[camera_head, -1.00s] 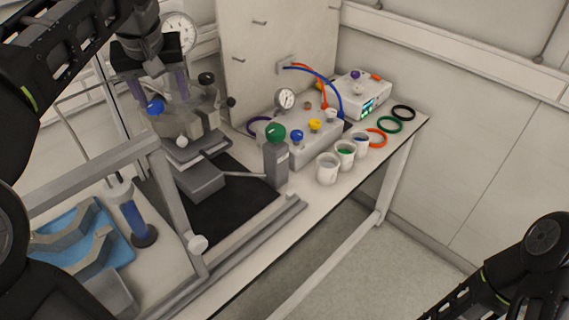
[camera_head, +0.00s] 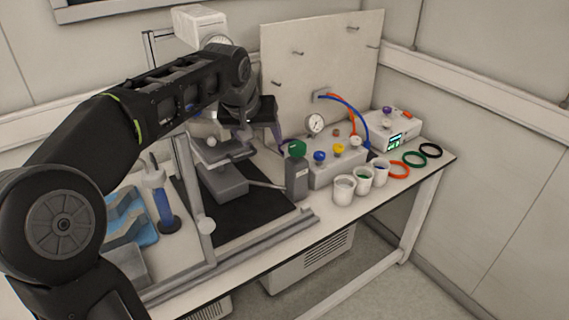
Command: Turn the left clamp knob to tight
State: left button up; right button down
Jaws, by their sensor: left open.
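The reactor stand is largely hidden behind my left arm; a pale round knob (camera_head: 211,141) shows at its front, above a grey block (camera_head: 222,182). Another pale round knob (camera_head: 206,225) is on the front frame post. I cannot tell which knob is the left clamp knob, or whether it is hidden. My left gripper (camera_head: 262,140) is open, pointing down at the right side of the reactor, with dark purplish fingers. It is apart from both pale knobs; whether it touches the reactor is hidden. My right gripper is out of view.
White cups (camera_head: 343,190) and coloured rings (camera_head: 398,170) lie further right. A blue tray (camera_head: 142,235) is at left.

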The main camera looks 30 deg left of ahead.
pick_arm(q)
jog(key=w+d+f+h, duration=0.1)
jog(key=w+d+f, duration=0.2)
jog(key=f, duration=0.4)
jog(key=shift+d+m+t+b, duration=0.15)
jog(key=shift+m+t+b, duration=0.2)
jog(key=shift+m+t, duration=0.05)
